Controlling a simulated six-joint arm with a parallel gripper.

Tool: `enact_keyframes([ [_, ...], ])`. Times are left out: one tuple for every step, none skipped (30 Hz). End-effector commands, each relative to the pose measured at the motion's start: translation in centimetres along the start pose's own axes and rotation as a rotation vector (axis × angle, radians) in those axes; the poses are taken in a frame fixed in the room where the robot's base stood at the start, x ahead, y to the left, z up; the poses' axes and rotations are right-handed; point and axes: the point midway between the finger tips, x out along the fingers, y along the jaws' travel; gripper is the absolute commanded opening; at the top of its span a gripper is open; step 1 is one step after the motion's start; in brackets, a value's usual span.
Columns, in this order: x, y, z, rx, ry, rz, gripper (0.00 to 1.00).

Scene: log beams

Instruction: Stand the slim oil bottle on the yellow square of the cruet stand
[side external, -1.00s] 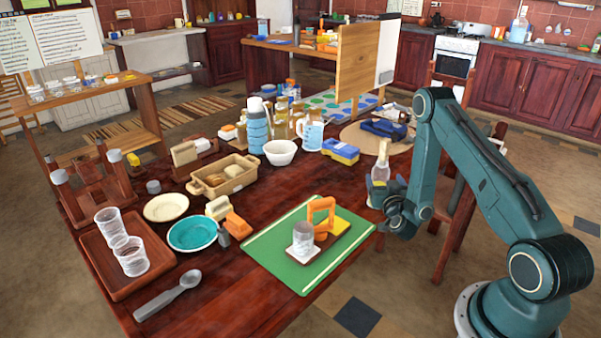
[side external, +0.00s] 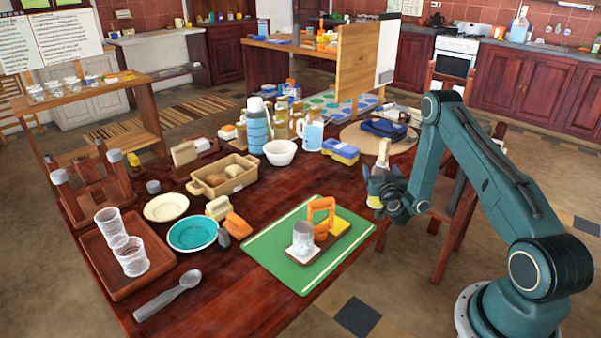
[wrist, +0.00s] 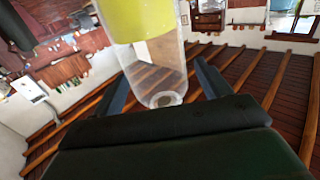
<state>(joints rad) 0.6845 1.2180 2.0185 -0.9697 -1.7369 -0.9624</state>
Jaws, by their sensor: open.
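The slim oil bottle (side external: 384,150) is clear with a pale neck and stands upright near the table's right edge. In the wrist view the bottle (wrist: 160,75) shows clear glass and a yellow-green part, between the two fingers. My gripper (side external: 378,188) is at the bottle's body with its jaws open around it; I cannot tell whether a finger touches it. The cruet stand (side external: 325,247) is a dark base with an orange handle (side external: 322,212). Its yellow square (side external: 340,225) is bare, and a grey-white cylinder (side external: 303,237) stands on its front part.
The stand is on a green mat (side external: 268,252). A blue-yellow sponge (side external: 341,152), a glass mug (side external: 311,134) and a white bowl (side external: 280,153) are behind. A teal plate (side external: 192,233) and a spoon (side external: 170,293) are left. Table between bottle and mat looks clear.

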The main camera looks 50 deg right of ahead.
Motion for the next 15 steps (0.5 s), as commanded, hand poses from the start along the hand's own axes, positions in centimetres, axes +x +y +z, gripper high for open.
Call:
enact_keyframes([
  [-0.01,0.00,0.00,0.000,0.000,0.000,0.76],
  [-0.01,0.00,0.00,0.000,0.000,0.000,0.76],
  [-0.02,0.00,0.00,0.000,0.000,0.000,0.76],
  [-0.02,-0.01,0.00,0.000,0.000,0.000,0.76],
  [-0.02,0.00,0.00,0.000,0.000,0.000,0.76],
  [-0.02,0.00,0.00,0.000,0.000,0.000,0.76],
  [-0.02,-0.01,0.00,0.000,0.000,0.000,0.70],
  [-0.02,-0.01,0.00,0.000,0.000,0.000,0.65],
  [-0.02,-0.01,0.00,0.000,0.000,0.000,0.57],
  [-0.02,-0.01,0.00,0.000,0.000,0.000,0.51],
  [-0.02,-0.01,0.00,0.000,0.000,0.000,0.45],
  [-0.02,-0.01,0.00,0.000,0.000,0.000,0.37],
  [-0.02,-0.01,0.00,0.000,0.000,0.000,0.31],
  [-0.02,0.00,0.00,0.000,0.000,0.000,0.25],
  [-0.03,0.00,0.00,0.000,0.000,0.000,0.17],
])
